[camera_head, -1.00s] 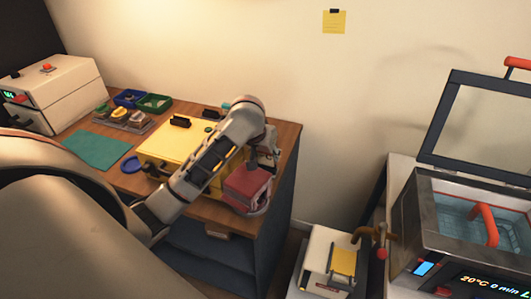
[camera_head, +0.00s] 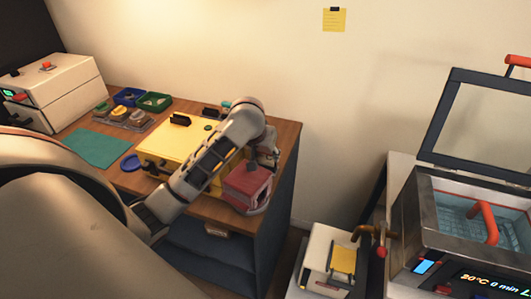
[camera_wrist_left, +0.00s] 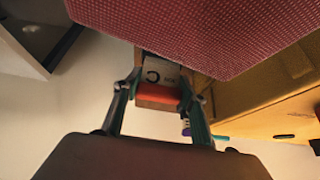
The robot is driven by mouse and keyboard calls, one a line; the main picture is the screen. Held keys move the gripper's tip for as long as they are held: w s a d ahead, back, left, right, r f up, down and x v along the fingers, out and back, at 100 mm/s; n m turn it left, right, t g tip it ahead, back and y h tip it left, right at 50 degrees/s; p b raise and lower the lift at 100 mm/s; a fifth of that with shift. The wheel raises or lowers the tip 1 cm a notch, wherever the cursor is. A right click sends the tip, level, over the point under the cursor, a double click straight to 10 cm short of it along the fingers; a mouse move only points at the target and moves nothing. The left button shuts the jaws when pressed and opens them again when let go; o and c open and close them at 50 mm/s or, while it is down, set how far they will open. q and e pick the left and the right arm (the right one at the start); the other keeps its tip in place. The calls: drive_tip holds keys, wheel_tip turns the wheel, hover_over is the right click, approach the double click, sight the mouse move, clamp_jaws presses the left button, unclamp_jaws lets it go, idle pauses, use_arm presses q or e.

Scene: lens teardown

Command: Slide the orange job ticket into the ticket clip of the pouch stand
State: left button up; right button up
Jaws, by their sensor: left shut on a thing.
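In the left wrist view, my left gripper (camera_wrist_left: 158,98) is shut on an orange piece (camera_wrist_left: 157,96), which looks like the job ticket. Just beyond it is a brown holder with a pale, dark-lettered card (camera_wrist_left: 158,74); I cannot tell whether the orange piece touches it. A dark red textured pouch (camera_wrist_left: 200,28) hangs across the top of this view. In the head view the red pouch (camera_head: 246,184) is at the table's right end, beside my left wrist. My arm hides the fingers and ticket there. The ticket clip is not clearly visible. My right gripper is not in view.
A yellow case (camera_head: 165,140) lies beside my left forearm. A teal mat (camera_head: 97,148), blue bin (camera_head: 130,97) and green bin (camera_head: 154,102) are farther left. The table's right edge is close to the pouch. A water bath (camera_head: 450,215) stands at right.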

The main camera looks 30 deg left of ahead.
use_arm(q)
drive_tip(key=shift+f, duration=0.8)
drive_tip(key=o, duration=1)
drive_tip(key=o, duration=0.3)
drive_tip(key=shift+r, duration=0.1)
drive_tip(key=shift+r, duration=4.45)
